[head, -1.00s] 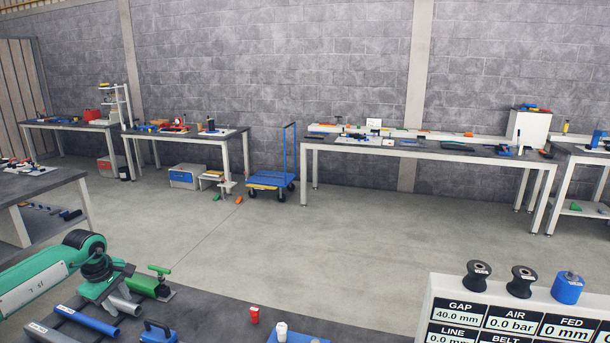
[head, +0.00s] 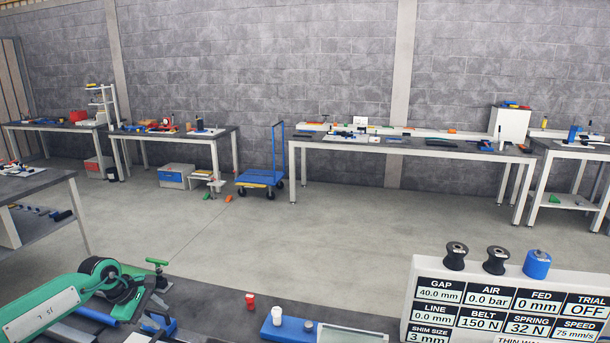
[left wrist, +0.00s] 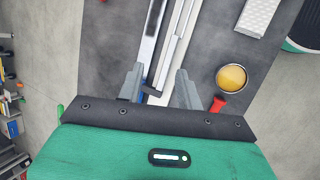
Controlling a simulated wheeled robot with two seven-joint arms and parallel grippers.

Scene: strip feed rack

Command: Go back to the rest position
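My left arm comes in from the lower left of the head view as a green and white link with a dark joint; I cannot make out its fingertips there. In the left wrist view my left gripper (left wrist: 160,88) has its two grey fingers spread apart. Long pale metal rails (left wrist: 176,45) run below and between the fingers on the dark bench top, and I see nothing clamped. The gap between fingers and rails is hard to judge. My right gripper is in neither view.
A display panel (head: 505,300) with readouts stands at the lower right, with two black spools and a blue cylinder on top. A red item (head: 250,301) and a blue block (head: 290,329) lie on the near bench. An amber-topped round tin (left wrist: 231,78) sits right of the fingers. Open floor lies beyond.

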